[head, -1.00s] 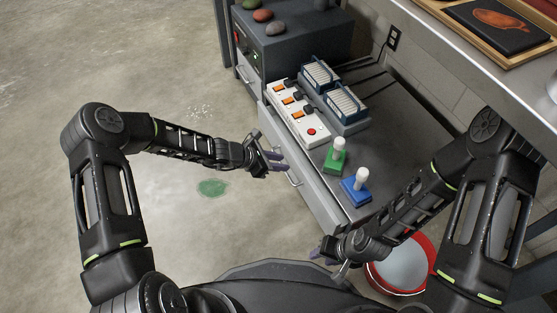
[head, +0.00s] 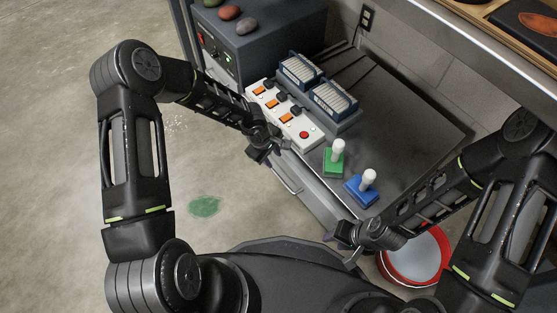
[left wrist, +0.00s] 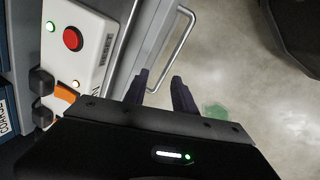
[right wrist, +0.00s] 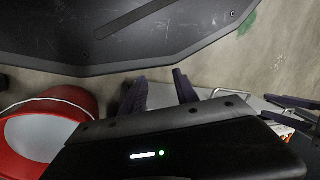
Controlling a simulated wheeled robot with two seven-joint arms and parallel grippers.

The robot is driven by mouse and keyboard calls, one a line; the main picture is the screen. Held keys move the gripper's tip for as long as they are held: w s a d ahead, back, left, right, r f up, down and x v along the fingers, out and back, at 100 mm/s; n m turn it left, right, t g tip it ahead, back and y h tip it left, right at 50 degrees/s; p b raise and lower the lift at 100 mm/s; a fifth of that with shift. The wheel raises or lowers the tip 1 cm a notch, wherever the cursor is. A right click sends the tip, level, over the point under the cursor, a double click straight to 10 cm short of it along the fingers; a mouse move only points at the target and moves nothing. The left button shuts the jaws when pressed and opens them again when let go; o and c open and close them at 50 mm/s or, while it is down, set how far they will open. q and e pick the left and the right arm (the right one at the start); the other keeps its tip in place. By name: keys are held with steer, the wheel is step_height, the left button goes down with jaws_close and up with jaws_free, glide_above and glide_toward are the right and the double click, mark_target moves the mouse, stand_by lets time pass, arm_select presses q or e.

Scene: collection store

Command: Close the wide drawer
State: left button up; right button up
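The wide drawer (head: 314,198) is in the front of the grey bench, with a bar handle (head: 287,180) on its face. In the head view its front runs along the bench edge; how far it stands out is hard to tell. My left gripper (head: 277,152) is by the bench edge, near the handle's far end.
On the bench top (head: 405,125) stand a white switch box (head: 300,135), blue racks (head: 335,104), a green-based stamp (head: 334,162) and a blue-based stamp (head: 362,188). A dark cabinet (head: 262,50) stands behind. A red bucket (head: 412,262) is near my right arm. Floor at left is open.

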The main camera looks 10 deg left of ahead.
mark_target(274, 171)
arm_select(q)
steer(key=m, duration=0.1)
steer(key=s+m, duration=0.1)
steer(key=shift+a+f+m+g, duration=0.15)
steer(key=shift+a+m+g, duration=0.15)
steer(key=shift+a, duration=0.1)
steer(key=b+x, duration=0.4)
steer(key=x, duration=0.4)
steer(key=shift+w+a+b, duration=0.1)
steer(key=shift+b, duration=0.2)
jaws_close()
stand_by(1.1)
